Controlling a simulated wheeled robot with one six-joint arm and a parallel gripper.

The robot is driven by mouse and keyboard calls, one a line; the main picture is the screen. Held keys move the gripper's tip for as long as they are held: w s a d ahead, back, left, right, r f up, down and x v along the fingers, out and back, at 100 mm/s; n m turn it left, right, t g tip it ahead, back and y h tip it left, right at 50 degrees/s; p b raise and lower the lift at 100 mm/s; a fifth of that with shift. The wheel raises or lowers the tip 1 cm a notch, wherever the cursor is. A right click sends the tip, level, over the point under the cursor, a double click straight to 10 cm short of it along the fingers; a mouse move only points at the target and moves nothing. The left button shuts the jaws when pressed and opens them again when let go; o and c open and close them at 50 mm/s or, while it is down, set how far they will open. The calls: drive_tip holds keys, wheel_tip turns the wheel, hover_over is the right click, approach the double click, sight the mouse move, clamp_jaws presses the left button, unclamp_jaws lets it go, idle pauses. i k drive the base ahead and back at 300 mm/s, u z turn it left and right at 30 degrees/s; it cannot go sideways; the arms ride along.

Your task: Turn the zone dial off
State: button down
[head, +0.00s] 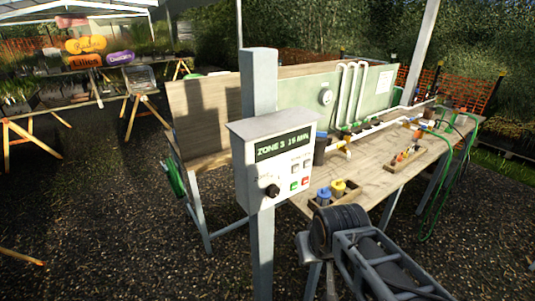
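The zone dial is a small black round knob (272,190) at the lower left of the front of a pale grey controller box (246,160). The box is fixed to a grey post (259,82) near the middle of the head view. Its green display reads "ZONE 3 15 MIN". The knob's pointer mark is too small to read. Several small buttons, some green and red, sit right of the knob. Part of my arm shows at the lower right, apart from the box. My gripper's fingers cannot be seen.
A wooden workbench (375,165) behind and right of the box carries white pipes, a gauge (326,97), and yellow (338,187) and blue-topped (323,196) parts. A green hose (440,185) hangs at its far end. Dark gravel left of the post is mostly clear.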

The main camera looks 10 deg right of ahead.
sight(273, 192)
drive_tip(key=k, duration=1.3)
drive_tip(key=u, duration=0.75)
drive_tip(key=i, duration=1.35)
drive_tip(key=z, duration=0.75)
